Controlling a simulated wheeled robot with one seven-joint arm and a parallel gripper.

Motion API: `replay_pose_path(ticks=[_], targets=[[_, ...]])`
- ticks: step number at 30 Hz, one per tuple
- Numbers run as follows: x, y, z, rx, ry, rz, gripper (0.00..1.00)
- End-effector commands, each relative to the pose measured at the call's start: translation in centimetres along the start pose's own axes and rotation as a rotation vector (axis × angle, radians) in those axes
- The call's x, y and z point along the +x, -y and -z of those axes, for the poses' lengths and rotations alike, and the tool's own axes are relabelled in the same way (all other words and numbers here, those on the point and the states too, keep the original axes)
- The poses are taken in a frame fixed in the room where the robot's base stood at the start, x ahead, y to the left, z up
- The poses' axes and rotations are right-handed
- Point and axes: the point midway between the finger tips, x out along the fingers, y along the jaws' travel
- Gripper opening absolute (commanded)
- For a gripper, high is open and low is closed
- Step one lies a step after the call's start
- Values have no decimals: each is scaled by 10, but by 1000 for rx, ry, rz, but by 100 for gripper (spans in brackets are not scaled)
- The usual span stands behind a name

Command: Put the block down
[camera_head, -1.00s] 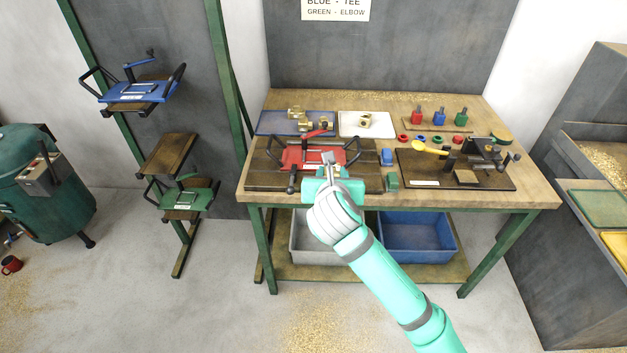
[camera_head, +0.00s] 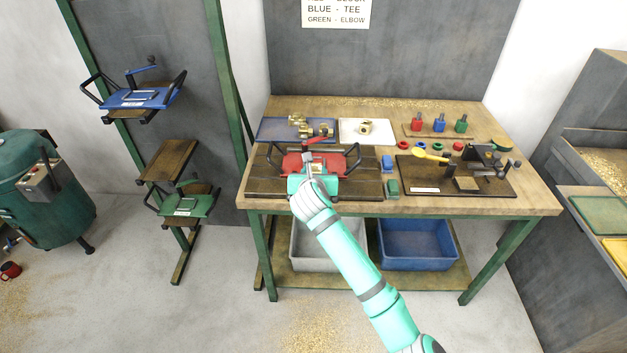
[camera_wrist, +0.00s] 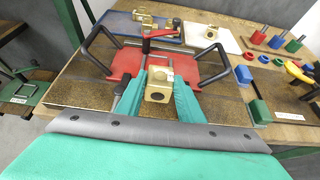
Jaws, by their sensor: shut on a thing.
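My gripper (camera_wrist: 160,92) has teal fingers and is shut on a brass block (camera_wrist: 158,92) with a round hole in its near face. In the wrist view the block is between the fingers, in front of or over the near middle of the red fixture (camera_wrist: 192,70). I cannot tell whether the block touches it. In the head view my gripper (camera_head: 311,176) covers the near left part of the red fixture (camera_head: 349,160), and the block is mostly hidden. The fixture has two black loop handles and a red-handled clamp, and sits on a dark slotted plate (camera_head: 262,183).
Brass fittings lie on a blue mat (camera_head: 268,131), and another brass piece (camera_head: 364,127) is on a white mat (camera_head: 383,139). Blue (camera_head: 387,163) and green (camera_head: 393,188) blocks stand right of the fixture. A dark board with a clamp device (camera_head: 486,160) is further right.

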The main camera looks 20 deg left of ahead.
Motion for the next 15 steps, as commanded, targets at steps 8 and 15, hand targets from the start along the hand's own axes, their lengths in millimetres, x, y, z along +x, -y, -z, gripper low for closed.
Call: replay_pose_path(ticks=[8, 15], targets=[[13, -3, 10, 1, 1, -1, 0], [24, -3, 31, -1, 3, -2, 0]])
